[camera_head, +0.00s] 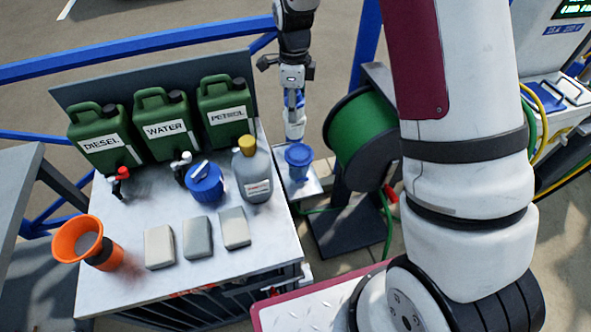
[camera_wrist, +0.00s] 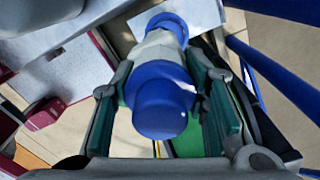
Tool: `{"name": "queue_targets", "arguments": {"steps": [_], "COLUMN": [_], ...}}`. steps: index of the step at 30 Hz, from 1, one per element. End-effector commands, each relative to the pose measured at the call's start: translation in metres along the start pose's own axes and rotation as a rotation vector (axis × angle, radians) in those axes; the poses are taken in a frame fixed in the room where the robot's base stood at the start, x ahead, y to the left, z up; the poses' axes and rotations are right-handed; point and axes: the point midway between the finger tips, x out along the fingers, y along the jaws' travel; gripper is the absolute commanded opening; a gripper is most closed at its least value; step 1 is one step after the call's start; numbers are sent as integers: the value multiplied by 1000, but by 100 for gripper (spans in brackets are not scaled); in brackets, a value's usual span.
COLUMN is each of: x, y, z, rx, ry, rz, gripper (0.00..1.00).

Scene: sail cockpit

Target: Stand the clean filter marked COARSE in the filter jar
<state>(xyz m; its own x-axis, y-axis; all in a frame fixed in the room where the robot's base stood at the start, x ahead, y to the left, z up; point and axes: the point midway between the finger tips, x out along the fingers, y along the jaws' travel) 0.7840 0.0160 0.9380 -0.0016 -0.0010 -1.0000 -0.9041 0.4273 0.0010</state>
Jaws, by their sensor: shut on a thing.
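My gripper (camera_head: 293,88) is shut on a white filter with a blue cap (camera_head: 295,126) and holds it upright or nearly so. In the wrist view the filter's blue end (camera_wrist: 161,102) is close, between the two fingers (camera_wrist: 168,110). No marking on it can be read. A blue jar (camera_head: 299,160) stands on a small light plate right below the filter in the head view. Blue also shows around the far end of the white body in the wrist view (camera_wrist: 168,20). I cannot tell whether the filter's lower end touches or enters the jar.
The bench at left holds green cans marked DIESEL (camera_head: 103,140), WATER (camera_head: 165,130) and PETROL (camera_head: 226,115). It also bears a blue-lidded thing (camera_head: 205,184), a grey bottle (camera_head: 253,175), three blocks (camera_head: 197,238) and an orange funnel (camera_head: 80,238). A green hose reel (camera_head: 362,130) stands right of the jar.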

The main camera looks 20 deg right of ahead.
Motion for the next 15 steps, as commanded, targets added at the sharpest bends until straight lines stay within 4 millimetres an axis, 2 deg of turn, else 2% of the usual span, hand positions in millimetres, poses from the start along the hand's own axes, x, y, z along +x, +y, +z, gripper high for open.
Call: {"name": "queue_targets", "arguments": {"steps": [1, 3, 8, 15], "x": [18, 31, 52, 93], "y": [-6, -11, -14, -14], "z": [-3, -7, -11, -11], "rx": [11, 21, 30, 31], "ry": [1, 0, 0, -1], "rz": [2, 1, 1, 1], "gripper": [10, 10, 10, 10]}}
